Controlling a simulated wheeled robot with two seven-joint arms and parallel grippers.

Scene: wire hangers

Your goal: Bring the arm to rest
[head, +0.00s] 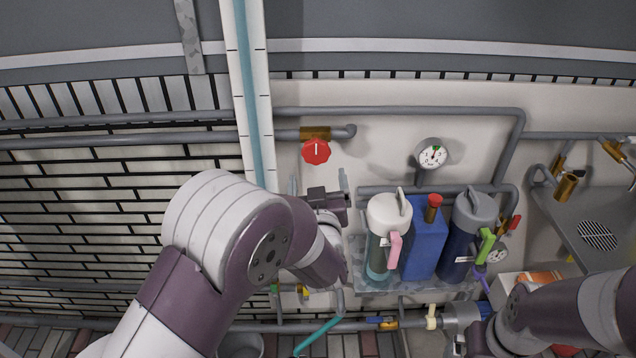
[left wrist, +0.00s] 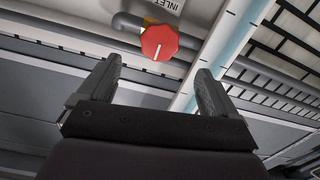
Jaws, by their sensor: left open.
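My left arm reaches in from the bottom left of the head view. Its gripper (head: 318,180) is raised in front of the pale wall, below the red knob (head: 316,151). In the left wrist view the two fingers of the left gripper (left wrist: 158,72) are spread apart with nothing between them. The red knob (left wrist: 160,42) shows beyond the fingertips, apart from them. My right arm (head: 560,315) shows at the lower right of the head view. I cannot make out its fingers.
A wall shelf (head: 415,285) right of my left gripper holds a white-lidded bottle (head: 378,255), a blue canister (head: 425,240) and a dark bottle (head: 463,240). A round gauge (head: 432,156) and grey pipes (head: 400,112) are on the wall. A metal sink (head: 560,205) stands at the right.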

